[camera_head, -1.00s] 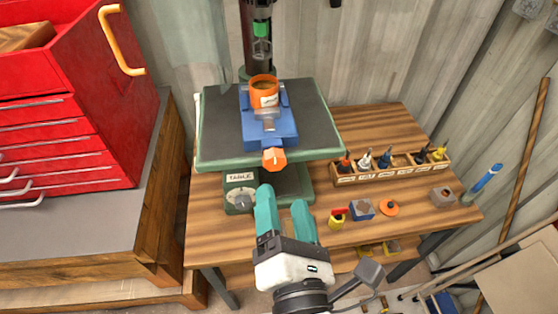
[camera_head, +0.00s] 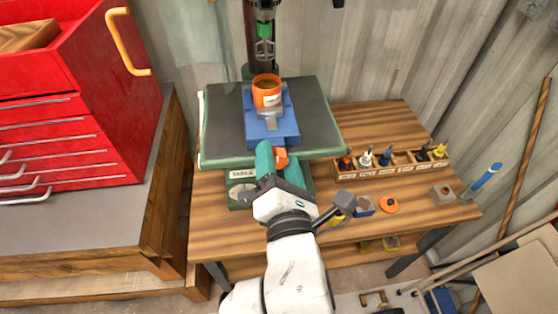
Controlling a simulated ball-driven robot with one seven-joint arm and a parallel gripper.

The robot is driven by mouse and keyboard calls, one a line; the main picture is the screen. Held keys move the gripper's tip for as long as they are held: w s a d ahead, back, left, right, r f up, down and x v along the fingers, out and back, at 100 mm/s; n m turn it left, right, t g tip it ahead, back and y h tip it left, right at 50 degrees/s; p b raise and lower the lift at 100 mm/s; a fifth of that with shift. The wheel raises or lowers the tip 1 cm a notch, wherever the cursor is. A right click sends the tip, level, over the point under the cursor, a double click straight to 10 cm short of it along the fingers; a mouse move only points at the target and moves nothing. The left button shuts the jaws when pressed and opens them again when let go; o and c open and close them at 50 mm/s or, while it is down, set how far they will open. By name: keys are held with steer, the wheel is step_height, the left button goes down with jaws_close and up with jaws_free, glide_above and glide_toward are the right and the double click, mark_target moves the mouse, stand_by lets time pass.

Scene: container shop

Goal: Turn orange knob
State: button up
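The orange knob (camera_head: 281,158) sits at the front of the blue vise (camera_head: 269,128) on the dark drill-press table (camera_head: 222,133). My gripper (camera_head: 277,154) has its two teal fingers pointing at the knob, with a gap between them. The fingertips are at the knob, one on each side as seen from above, and cover part of it. I cannot tell whether they touch it. An orange cylinder (camera_head: 266,95) stands upright in the vise.
A drill chuck (camera_head: 264,30) hangs above the vise. A wooden rack (camera_head: 393,164) with several bits stands at the right of the workbench (camera_head: 345,238). An orange disc (camera_head: 389,204) and small blocks lie in front of it. A red tool chest (camera_head: 65,130) stands at left.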

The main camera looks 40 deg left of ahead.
steer(key=c, duration=0.9)
